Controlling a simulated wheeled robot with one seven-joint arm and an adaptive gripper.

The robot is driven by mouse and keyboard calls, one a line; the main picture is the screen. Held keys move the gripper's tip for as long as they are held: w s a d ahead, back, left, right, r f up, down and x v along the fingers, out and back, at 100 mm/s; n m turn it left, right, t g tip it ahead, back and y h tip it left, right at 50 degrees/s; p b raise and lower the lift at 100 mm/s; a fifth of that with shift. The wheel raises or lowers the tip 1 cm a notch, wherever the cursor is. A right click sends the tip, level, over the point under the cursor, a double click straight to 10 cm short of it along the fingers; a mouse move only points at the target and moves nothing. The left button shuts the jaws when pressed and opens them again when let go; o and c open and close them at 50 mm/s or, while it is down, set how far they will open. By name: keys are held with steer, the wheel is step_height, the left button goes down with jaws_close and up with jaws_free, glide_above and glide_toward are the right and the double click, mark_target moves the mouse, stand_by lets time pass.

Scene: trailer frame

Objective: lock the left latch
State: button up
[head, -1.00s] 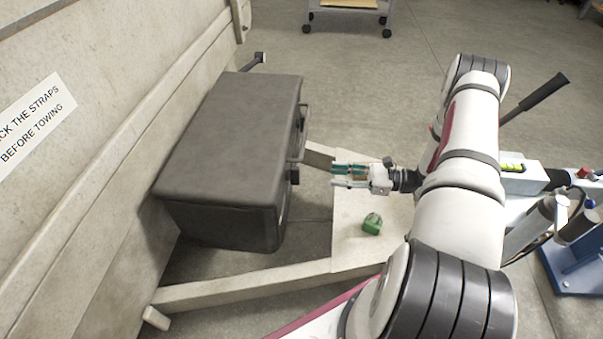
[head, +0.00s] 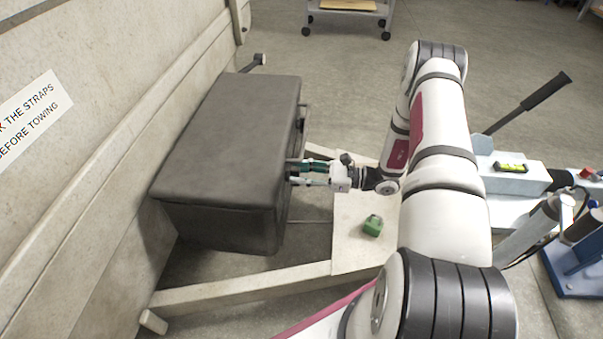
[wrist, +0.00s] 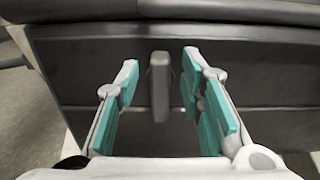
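The dark grey box (head: 225,130) stands beside the trailer's side wall, its front face turned to the right in the head view. In the wrist view a small upright grey latch (wrist: 159,86) is on the box's front face (wrist: 85,80). My gripper (wrist: 160,78) is open, with teal pads on either side of the latch and a gap on both sides. In the head view my gripper (head: 291,173) is at the front face near the box's closer end and hides the latch there. Another dark fitting (head: 303,115) shows farther along that face.
A small green object (head: 372,227) lies on the pale plate (head: 350,255) below my arm. A pale frame beam (head: 240,285) runs below the box. A black-handled lever (head: 530,105) stands at the right. A wheeled cart (head: 347,15) is far behind on open floor.

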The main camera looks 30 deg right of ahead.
jaws_close()
steer(key=shift+m, duration=0.4)
steer(key=m, duration=0.5)
steer(key=w+m, duration=0.1)
steer(key=m, duration=0.2)
steer(key=shift+d+f, duration=0.3)
steer(key=shift+d, duration=0.1)
steer(key=m, duration=0.4)
steer(key=shift+w+d+f+m+b, duration=0.15)
steer(key=shift+f+m+b, duration=0.15)
steer(key=shift+m, duration=0.1)
steer(key=m, duration=0.4)
steer(key=shift+f, duration=0.35)
steer(key=shift+m, duration=0.3)
